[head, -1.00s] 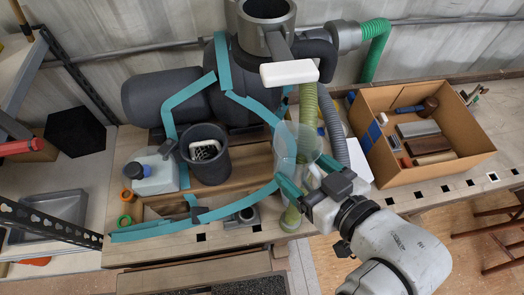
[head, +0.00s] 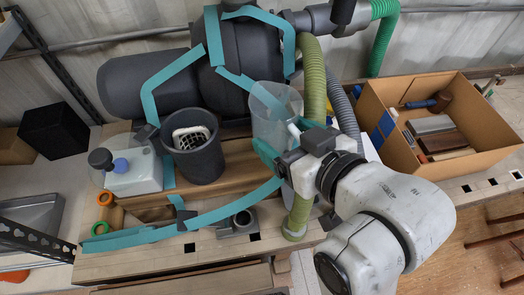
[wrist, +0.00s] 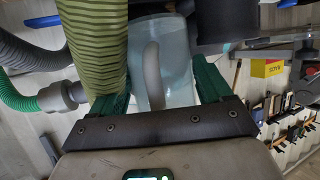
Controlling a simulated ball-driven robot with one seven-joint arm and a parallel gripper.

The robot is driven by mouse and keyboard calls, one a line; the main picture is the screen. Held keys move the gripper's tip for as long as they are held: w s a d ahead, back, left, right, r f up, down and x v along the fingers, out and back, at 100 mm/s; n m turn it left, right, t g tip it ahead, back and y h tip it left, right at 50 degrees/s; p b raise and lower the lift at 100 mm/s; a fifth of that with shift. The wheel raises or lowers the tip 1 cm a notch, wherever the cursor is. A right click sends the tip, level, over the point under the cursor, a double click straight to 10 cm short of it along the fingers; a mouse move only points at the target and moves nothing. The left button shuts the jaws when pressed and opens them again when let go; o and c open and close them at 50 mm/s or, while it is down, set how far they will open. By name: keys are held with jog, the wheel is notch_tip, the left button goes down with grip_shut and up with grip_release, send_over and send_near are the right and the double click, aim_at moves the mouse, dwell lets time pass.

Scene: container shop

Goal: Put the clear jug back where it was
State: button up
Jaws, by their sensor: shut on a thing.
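The clear jug (head: 272,118) is a see-through, bluish vessel, right of the dark grey bin and in front of the large dark machine in the head view. My gripper (head: 268,158) has its green fingers on the jug and is shut on it, reaching in from the lower right. In the wrist view the jug (wrist: 177,65) fills the space between the two green fingers of my gripper (wrist: 162,88), its pale upright handle facing the camera. The jug looks upright. Its base is partly hidden, and I cannot tell whether it touches anything below.
The dark grey bin (head: 198,165) holds a white basket. A ribbed olive hose (head: 313,80) runs close right of the jug. A cardboard box (head: 460,158) with several items stands at the right. A white container (head: 136,172) stands at the left. Teal tape (head: 225,205) marks the bench.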

jog(key=w+a+f, duration=0.1)
jog(key=f, duration=0.1)
jog(key=w+a+f, duration=0.3)
jog(key=w+f, duration=0.1)
jog(key=shift+a+f, duration=0.2)
jog(key=shift+f, duration=1.65)
jog(key=o, duration=1.1)
jog(key=shift+f, duration=0.1)
jog(key=p+v, duration=0.1)
jog(key=v, duration=1.1)
